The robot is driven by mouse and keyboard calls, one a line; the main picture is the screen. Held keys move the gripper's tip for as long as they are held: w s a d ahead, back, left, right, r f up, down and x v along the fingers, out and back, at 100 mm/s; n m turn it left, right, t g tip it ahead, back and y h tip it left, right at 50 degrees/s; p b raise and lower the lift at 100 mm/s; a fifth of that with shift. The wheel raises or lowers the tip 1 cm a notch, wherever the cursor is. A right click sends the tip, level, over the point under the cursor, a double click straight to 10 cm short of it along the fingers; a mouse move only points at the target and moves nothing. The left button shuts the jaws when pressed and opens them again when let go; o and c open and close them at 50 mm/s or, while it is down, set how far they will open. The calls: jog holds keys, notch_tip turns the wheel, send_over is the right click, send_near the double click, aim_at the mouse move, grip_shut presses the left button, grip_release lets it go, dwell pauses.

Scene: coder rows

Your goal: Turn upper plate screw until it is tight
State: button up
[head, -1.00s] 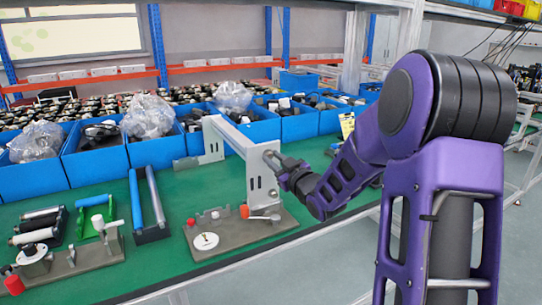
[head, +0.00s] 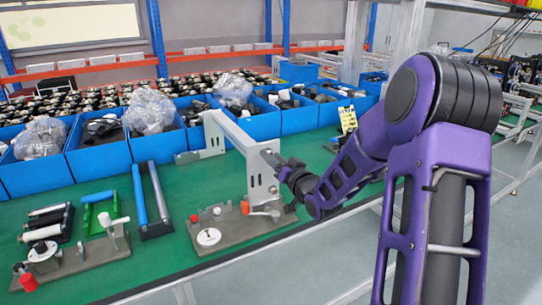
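A grey metal plate bracket (head: 261,178) stands upright on a flat fixture base (head: 236,233) on the green bench. Its long arm reaches back to the left. My gripper (head: 274,160) is at the upper part of the bracket's right-hand face, seen from the side and small. Whether the fingers are open or shut does not show. A red knob (head: 244,207) and a white disc (head: 208,237) sit on the base below.
Blue bins (head: 100,150) with parts and plastic bags line the back of the bench. A second fixture (head: 75,262), a green holder (head: 101,211) and a roller stand (head: 152,200) are at left. Green bench surface (head: 215,182) is free behind the bracket.

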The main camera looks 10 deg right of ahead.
jog(key=n+b, duration=0.6)
jog(key=n, duration=0.3)
jog(key=shift+n, duration=0.4)
grip_shut()
dwell(0.3)
